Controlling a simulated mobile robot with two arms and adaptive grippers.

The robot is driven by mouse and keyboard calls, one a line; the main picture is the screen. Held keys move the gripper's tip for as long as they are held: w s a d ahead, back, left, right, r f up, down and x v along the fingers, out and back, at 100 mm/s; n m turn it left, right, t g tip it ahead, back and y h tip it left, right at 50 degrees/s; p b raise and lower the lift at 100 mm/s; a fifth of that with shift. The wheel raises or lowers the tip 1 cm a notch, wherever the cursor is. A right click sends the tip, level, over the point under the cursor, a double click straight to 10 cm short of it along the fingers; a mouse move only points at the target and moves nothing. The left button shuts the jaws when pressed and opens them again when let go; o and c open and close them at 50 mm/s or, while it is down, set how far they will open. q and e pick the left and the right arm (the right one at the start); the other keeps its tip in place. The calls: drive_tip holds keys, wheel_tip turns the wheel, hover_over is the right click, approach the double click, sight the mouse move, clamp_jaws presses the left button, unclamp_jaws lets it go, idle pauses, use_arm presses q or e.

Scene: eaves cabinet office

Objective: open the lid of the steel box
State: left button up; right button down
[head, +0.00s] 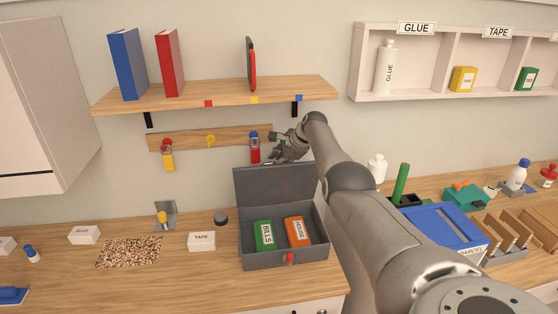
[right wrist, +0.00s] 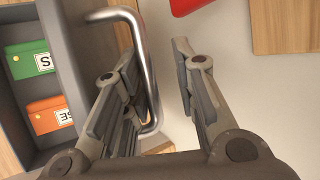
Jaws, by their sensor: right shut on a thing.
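The steel box (head: 262,262) is a dark grey box on the wooden counter. Its lid (head: 265,185) stands up, nearly vertical, at the back of the box, so the inside shows. A green BILLS packet (head: 264,236) and an orange HOUSE packet (head: 297,231) are inside; both also show in the right wrist view. My right gripper (head: 284,150) is at the top edge of the raised lid. In the right wrist view, the lid's bent metal handle (right wrist: 148,62) lies at the fingers of my right gripper (right wrist: 158,62), which is shut on it. My left gripper is not in view.
A wooden rail (head: 190,140) with hanging padlocks is on the wall behind the lid. A shelf (head: 215,94) with books is above. A blue-lidded box (head: 440,227) and wooden dividers stand to the right; cards and a speckled mat (head: 128,252) lie left.

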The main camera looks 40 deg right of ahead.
drive_tip(key=shift+w+d+r, duration=0.1)
drive_tip(key=shift+w+r, duration=0.15)
drive_tip(key=shift+w, duration=0.05)
drive_tip(key=c, duration=1.8)
unclamp_jaws()
drive_tip(key=shift+w+f, duration=0.15)
drive_tip(key=shift+f, duration=0.15)
drive_tip(key=shift+f, duration=0.1)
